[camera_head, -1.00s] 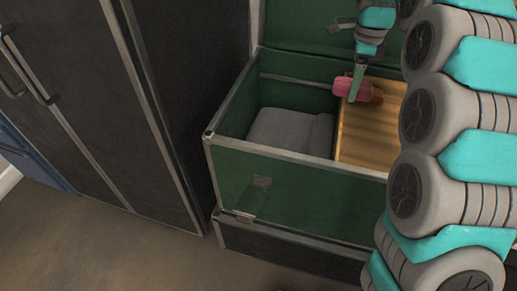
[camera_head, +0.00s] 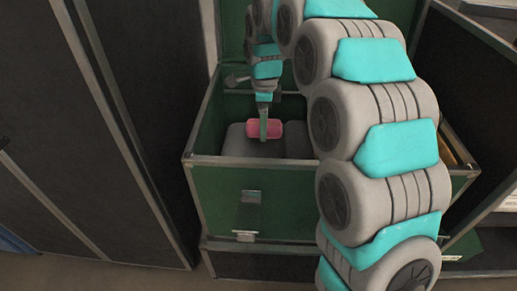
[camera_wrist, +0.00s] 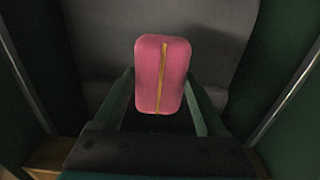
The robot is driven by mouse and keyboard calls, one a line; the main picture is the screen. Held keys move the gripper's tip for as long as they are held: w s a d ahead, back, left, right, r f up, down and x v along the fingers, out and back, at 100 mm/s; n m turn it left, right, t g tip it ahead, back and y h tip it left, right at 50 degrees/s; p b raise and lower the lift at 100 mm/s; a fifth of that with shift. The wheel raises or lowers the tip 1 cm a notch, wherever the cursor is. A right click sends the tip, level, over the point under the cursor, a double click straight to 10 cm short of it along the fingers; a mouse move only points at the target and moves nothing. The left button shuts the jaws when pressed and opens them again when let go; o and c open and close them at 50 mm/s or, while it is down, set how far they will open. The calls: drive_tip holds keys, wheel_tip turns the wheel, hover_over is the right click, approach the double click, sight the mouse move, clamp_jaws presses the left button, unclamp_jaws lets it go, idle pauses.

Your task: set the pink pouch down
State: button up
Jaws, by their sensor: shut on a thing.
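The pink pouch (camera_head: 252,130) is held in my gripper (camera_head: 263,130), above the grey padded part (camera_head: 238,146) inside the green trunk (camera_head: 235,200). In the wrist view the pouch (camera_wrist: 150,75) shows upright with a yellow zip line down its middle. The fingers of my gripper (camera_wrist: 160,95) stand on either side of it. The grey padding (camera_wrist: 215,35) lies behind the pouch. I cannot tell whether the pouch touches the padding.
The trunk's front wall carries a metal latch (camera_head: 248,212). A dark cabinet (camera_head: 120,120) stands close on the left. A wooden part (camera_head: 455,148) shows at the trunk's right side, mostly behind my arm. Bare floor (camera_head: 90,275) lies at the lower left.

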sight(264, 154)
wheel_tip(264, 154, down, 8)
drive_tip(key=shift+f, duration=0.1)
idle(0.4)
drive_tip(key=shift+f, duration=0.15)
drive_tip(key=o, duration=1.4)
wheel_tip(264, 154, up, 12)
drive_tip(key=shift+r, duration=0.2)
